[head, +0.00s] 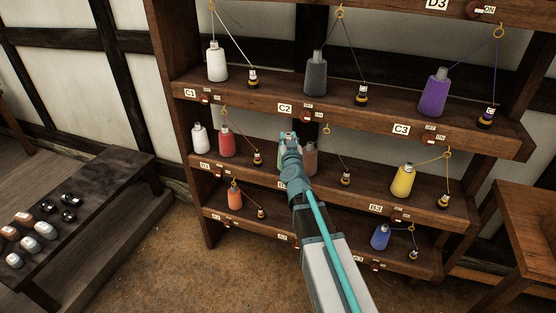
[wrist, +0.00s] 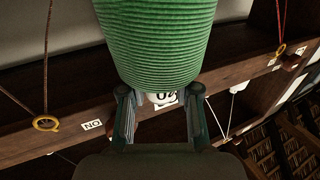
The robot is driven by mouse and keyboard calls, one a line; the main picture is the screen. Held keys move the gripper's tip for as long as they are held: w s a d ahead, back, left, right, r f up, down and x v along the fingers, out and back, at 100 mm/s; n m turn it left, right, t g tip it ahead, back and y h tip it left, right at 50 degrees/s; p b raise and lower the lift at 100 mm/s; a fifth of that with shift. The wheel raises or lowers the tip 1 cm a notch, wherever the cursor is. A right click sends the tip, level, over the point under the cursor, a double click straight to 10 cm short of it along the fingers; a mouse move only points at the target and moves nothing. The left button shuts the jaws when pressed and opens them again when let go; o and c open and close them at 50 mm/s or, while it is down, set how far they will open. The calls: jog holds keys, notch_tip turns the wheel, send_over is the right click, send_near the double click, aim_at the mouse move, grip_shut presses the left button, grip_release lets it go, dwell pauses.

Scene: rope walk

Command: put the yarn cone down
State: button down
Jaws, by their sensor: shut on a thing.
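A green yarn cone (wrist: 155,40) with ridged winding fills the top middle of the wrist view. My gripper (wrist: 160,97) is shut on it, one finger on each side of its near end. In the head view my gripper (head: 290,140) reaches to the middle shelf, below the C2 label, and hides most of the cone; a pale green sliver (head: 282,155) shows at its left. A dusty pink cone (head: 311,158) stands just right of my gripper, partly hidden by it. I cannot tell whether the green cone touches the shelf.
The wooden rack holds white (head: 200,138), red (head: 227,142) and yellow (head: 403,181) cones on the middle shelf. A grey cone (head: 316,75) stands above, with threads running through rings. The shelf edge with the C2 label (head: 285,108) passes close to my gripper. A dark bench (head: 95,185) is at left.

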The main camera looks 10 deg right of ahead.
jog(key=shift+w+r, duration=0.3)
jog(key=shift+r, duration=0.25)
jog(key=shift+w, duration=0.25)
jog(key=w+a+f+b, duration=0.1)
jog(key=w+f+b, duration=0.3)
jog(key=w+f, duration=0.9)
jog(key=shift+w+a, duration=0.15)
jog(key=shift+w, duration=0.15)
jog(key=shift+f+b, duration=0.1)
jog(key=shift+b, duration=0.25)
jog(key=c, duration=0.8)
grip_release()
jog(key=shift+c, duration=0.2)
